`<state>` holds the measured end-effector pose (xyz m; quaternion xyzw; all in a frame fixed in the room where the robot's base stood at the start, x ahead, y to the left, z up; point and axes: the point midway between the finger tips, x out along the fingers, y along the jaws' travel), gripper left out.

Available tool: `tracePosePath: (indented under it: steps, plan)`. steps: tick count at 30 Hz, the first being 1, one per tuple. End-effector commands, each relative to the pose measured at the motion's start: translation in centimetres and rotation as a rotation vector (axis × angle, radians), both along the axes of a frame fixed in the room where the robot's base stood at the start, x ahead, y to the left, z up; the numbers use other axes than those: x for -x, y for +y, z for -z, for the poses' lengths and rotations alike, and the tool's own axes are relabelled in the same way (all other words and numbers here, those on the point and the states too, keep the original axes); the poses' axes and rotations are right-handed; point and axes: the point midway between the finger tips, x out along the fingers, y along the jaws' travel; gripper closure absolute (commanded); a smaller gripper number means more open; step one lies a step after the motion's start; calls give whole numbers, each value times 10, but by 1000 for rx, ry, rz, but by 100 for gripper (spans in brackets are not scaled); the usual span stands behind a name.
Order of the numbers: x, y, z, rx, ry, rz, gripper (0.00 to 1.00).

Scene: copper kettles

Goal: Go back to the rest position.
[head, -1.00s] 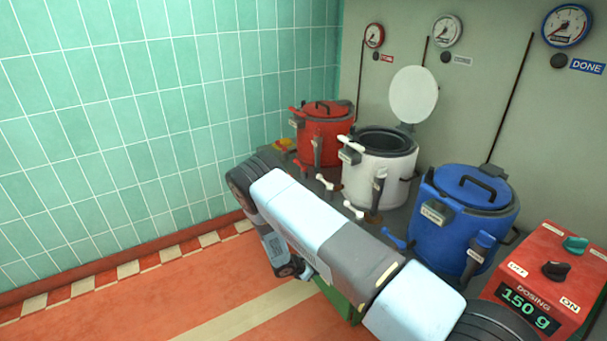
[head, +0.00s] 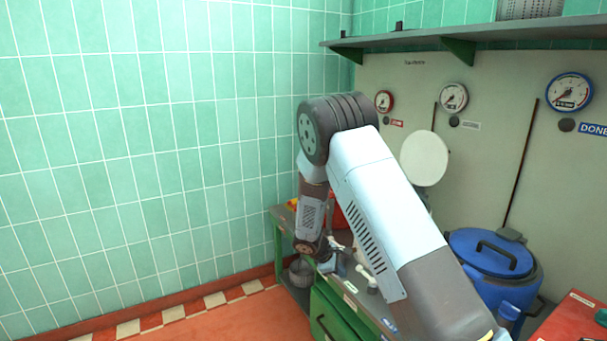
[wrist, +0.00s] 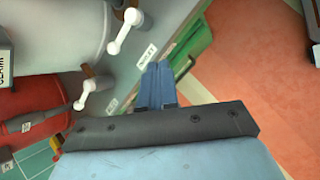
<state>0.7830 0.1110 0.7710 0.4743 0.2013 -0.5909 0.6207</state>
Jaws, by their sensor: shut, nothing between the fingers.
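My gripper (wrist: 156,84) shows in the wrist view as two blue fingers pressed together with nothing between them. In the head view my arm rises, bends at a high elbow and reaches down, and the gripper (head: 338,264) is small and partly hidden near the counter's front edge. The fingers point along the counter edge beside the green drawer front (wrist: 190,52). A white tap handle (wrist: 124,32) and a second one (wrist: 92,90) lie to their left, apart from them.
The blue kettle (head: 490,262) stands closed at right, near the red dosing box (head: 575,320). The white lid (head: 424,158) stands raised. My arm hides most of the red and white kettles. A shelf (head: 480,35) hangs above. Open floor (head: 215,325) lies at left.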

Motion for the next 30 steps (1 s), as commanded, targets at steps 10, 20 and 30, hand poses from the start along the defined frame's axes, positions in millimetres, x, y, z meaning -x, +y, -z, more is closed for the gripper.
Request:
tracePosePath:
  steps: [10,20,30]
  plan:
    - [25,-33,-113,-139,-111,226,100]
    - [69,-64,-204,-272,-203,421,100]
    - [129,-91,-282,-416,-295,606,100]
